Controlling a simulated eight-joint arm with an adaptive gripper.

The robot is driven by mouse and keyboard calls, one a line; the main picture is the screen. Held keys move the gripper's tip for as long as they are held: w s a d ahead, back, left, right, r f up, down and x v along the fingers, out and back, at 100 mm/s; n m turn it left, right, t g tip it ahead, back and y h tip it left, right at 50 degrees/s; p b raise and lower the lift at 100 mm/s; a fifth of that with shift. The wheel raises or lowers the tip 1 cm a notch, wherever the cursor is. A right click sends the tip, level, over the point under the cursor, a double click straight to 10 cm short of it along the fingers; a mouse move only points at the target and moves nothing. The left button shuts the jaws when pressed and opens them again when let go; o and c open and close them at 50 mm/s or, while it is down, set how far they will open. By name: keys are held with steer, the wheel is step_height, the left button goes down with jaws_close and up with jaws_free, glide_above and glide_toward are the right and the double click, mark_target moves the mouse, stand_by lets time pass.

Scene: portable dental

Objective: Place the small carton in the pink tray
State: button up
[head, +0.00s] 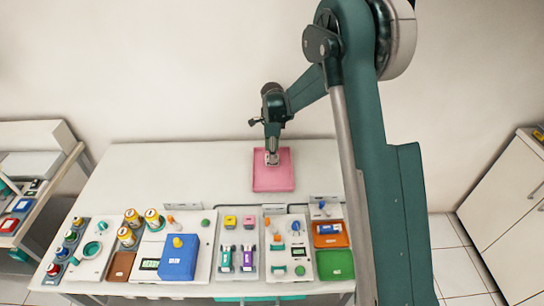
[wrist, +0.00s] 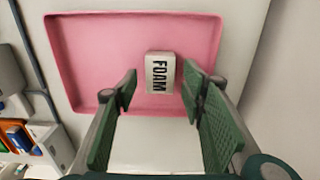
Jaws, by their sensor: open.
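The pink tray (head: 273,180) lies on the white table toward the back. In the wrist view the tray (wrist: 100,50) fills the upper part of the picture. The small carton, marked "FOAM" (wrist: 160,72), is inside the tray near its lower rim. My gripper (wrist: 160,88) is open, with its two green fingers on either side of the carton; a gap shows on the left, and the right finger is close to it. In the head view my gripper (head: 272,158) is over the tray's back part, and the carton is hard to make out there.
Several bottles, a blue box (head: 178,257), instrument racks, an orange tray (head: 331,234) and a green tray (head: 335,265) crowd the table's front. The table (head: 150,170) left of the pink tray is clear. A side shelf (head: 30,165) stands at left and a cabinet (head: 510,210) at right.

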step_height(320, 180, up, 9)
steer(key=shift+p, duration=0.35)
stand_by(0.6)
steer(key=s+d+r+n+t, duration=0.2)
steer(key=s+d+r+n, duration=0.3)
steer(key=s+r, duration=0.55)
steer(key=s+d+r+n+t, duration=0.1)
steer(key=s+d+r+n, duration=0.3)
steer(key=s+d+r, duration=0.5)
steer(key=s+d+n+t, duration=0.2)
steer(key=s+n, duration=0.2)
steer(key=s, duration=0.9)
steer(key=s+d+n+t, duration=0.2)
steer(key=s+n, duration=0.3)
steer(key=s, duration=0.9)
steer(key=shift+s+d+f, duration=0.2)
steer(key=shift+s+d, duration=0.05)
steer(key=shift+d, duration=0.25)
